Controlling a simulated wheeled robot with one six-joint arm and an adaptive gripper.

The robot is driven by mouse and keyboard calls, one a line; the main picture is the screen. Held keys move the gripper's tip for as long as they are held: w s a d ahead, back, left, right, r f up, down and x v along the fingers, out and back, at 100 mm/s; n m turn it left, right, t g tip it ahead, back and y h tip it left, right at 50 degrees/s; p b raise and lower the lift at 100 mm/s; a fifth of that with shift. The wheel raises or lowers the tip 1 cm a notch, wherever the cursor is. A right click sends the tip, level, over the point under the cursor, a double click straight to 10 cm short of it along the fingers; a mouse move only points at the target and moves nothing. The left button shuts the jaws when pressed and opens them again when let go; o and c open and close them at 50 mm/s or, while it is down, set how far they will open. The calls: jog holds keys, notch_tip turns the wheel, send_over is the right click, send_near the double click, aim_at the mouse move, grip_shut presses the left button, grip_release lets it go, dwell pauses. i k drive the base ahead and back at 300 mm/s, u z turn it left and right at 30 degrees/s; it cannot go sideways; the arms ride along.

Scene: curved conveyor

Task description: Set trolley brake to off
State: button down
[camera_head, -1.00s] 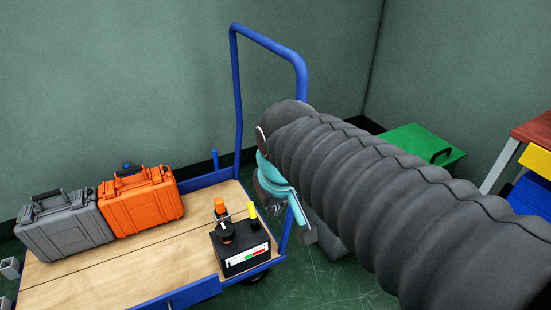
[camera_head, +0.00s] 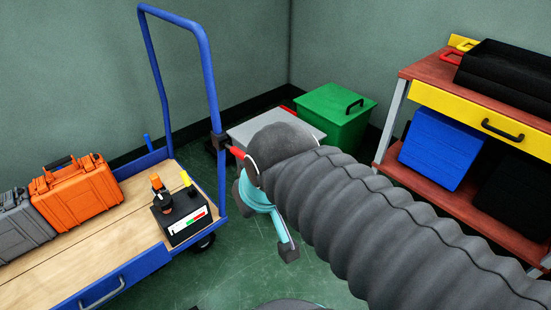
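The blue trolley (camera_head: 152,262) with a wooden deck stands at the left, its tall handle frame rising at its right end. A black fitting (camera_head: 218,142) is clamped on the frame's right post, and a red lever-like piece (camera_head: 238,153) shows beside it, against my arm's outline. I cannot tell its setting. My gripper (camera_head: 264,222), with teal finger parts and dark tips, hangs right of the trolley, below the red piece. It appears apart from the trolley. My thick grey arm hides part of it, so its opening is unclear.
A black control box (camera_head: 184,221) with orange and yellow knobs sits on the deck, near an orange case (camera_head: 78,195) and a grey case (camera_head: 18,228). A green box (camera_head: 325,118) stands behind. A red-topped workbench (camera_head: 425,72) is at the right. Floor beside the trolley is clear.

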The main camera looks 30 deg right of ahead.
aim_at(234, 150)
jog(key=z, duration=1.45)
jog(key=k, duration=0.8)
jog(key=u, duration=1.15)
jog(key=i, duration=0.5)
